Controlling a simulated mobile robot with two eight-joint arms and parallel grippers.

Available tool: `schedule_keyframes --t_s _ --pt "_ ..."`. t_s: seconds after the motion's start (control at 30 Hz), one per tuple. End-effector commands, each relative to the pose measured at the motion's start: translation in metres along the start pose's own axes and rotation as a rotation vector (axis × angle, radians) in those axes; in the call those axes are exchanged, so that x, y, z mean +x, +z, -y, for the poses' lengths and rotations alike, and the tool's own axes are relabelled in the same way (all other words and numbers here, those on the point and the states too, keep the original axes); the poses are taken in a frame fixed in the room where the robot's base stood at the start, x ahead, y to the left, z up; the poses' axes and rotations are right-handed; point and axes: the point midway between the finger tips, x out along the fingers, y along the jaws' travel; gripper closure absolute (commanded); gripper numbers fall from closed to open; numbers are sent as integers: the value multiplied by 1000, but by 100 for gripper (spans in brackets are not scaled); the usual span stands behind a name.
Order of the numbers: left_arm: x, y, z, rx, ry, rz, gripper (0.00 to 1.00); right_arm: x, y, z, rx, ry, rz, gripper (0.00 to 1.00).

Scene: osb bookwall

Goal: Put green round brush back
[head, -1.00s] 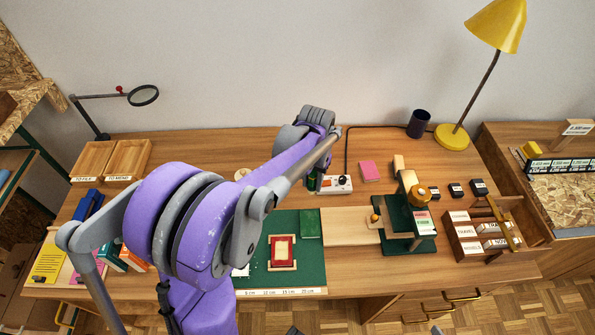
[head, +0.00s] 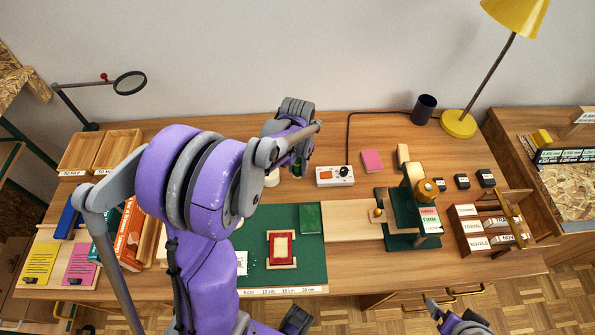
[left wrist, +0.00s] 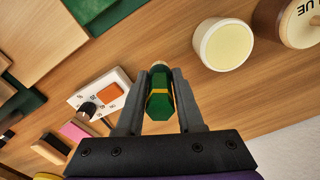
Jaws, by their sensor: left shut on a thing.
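My left gripper (head: 299,165) is shut on a dark green thing with a yellow band, which looks like the handle of the green round brush (left wrist: 159,95). In the left wrist view the handle sits between the two fingers (left wrist: 160,102). Only its near end shows clearly; any bristles are hidden. In the head view a little of the green shows below the gripper, over the back middle of the desk. A cream pot (left wrist: 224,45) stands beside the gripper, and a brown round thing lettered "LUE" (left wrist: 298,20) is beyond it.
A white switch box (head: 335,176) with a cable stands just right of the gripper. A dark cup (head: 424,109) and yellow lamp (head: 459,124) are at the back right. A green mat (head: 308,270) with a red book (head: 281,248) lies in front. Wooden trays (head: 118,150) are left.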

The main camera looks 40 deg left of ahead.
Motion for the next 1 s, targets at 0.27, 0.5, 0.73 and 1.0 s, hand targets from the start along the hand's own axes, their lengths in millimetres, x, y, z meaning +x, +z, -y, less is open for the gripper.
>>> schedule_keyframes --t_s 0.27,0.5,0.73,1.0 --pt "21 0 0 0 0 0 100 2 2 0 0 0 1 0" --pt "24 0 0 0 0 1 100 4 3 0 0 0 2 0" --pt "24 0 0 0 0 0 34 4 4 0 0 0 3 0" --pt "24 0 0 0 0 0 34 4 3 0 0 0 2 0"
